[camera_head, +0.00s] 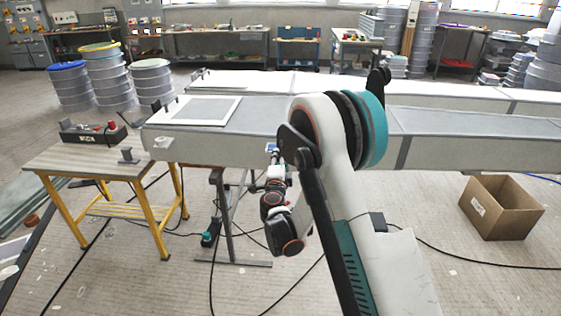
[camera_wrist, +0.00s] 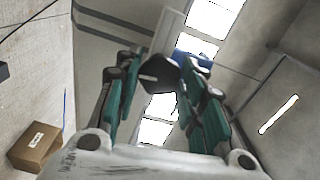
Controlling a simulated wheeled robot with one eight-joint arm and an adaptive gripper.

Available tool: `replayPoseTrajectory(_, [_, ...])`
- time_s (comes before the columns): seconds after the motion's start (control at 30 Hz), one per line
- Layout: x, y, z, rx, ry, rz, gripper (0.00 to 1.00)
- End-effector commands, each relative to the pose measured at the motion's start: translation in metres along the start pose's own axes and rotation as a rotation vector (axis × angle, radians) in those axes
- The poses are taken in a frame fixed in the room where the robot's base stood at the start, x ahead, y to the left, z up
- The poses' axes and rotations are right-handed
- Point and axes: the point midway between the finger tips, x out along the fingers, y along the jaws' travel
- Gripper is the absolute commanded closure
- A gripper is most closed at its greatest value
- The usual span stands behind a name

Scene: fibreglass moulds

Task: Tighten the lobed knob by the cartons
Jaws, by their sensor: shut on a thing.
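The lobed knob (camera_wrist: 158,75) shows in the wrist view as a dark, angular shape at the far end of my gripper (camera_wrist: 167,68). My gripper's two green-and-black fingers are closed in on it from both sides, and the knob is between the fingertips. A brown carton (camera_wrist: 35,147) is at the lower left of the wrist view. In the head view an open brown carton (camera_head: 500,208) stands on the floor at the right. I cannot make out the knob in the head view, where my arm covers part of the middle.
A long grey mould (camera_head: 470,137) runs across the head view behind my arm. A yellow-legged table (camera_head: 95,157) stands at the left with a toolbox (camera_head: 92,133) on it. Cables lie on the floor. Floor between my arm and the carton is mostly clear.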

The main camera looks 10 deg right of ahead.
Motion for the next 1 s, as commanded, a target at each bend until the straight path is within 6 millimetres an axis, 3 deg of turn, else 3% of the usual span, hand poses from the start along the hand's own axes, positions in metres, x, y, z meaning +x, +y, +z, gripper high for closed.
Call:
replayPoseTrajectory(0.13, [0.000,0.001,0.000,0.001,0.001,0.001,0.87])
replayPoseTrajectory(0.17, [0.000,0.001,0.000,0.001,0.001,0.001,0.59])
replayPoseTrajectory(0.23, [0.000,0.001,0.000,0.000,0.001,0.001,0.43])
replayPoseTrajectory(0.63, [-0.004,0.000,0.000,-0.001,0.000,0.000,0.43])
replayPoseTrajectory(1.0, [-0.058,0.000,0.000,-0.001,-0.001,0.001,0.43])
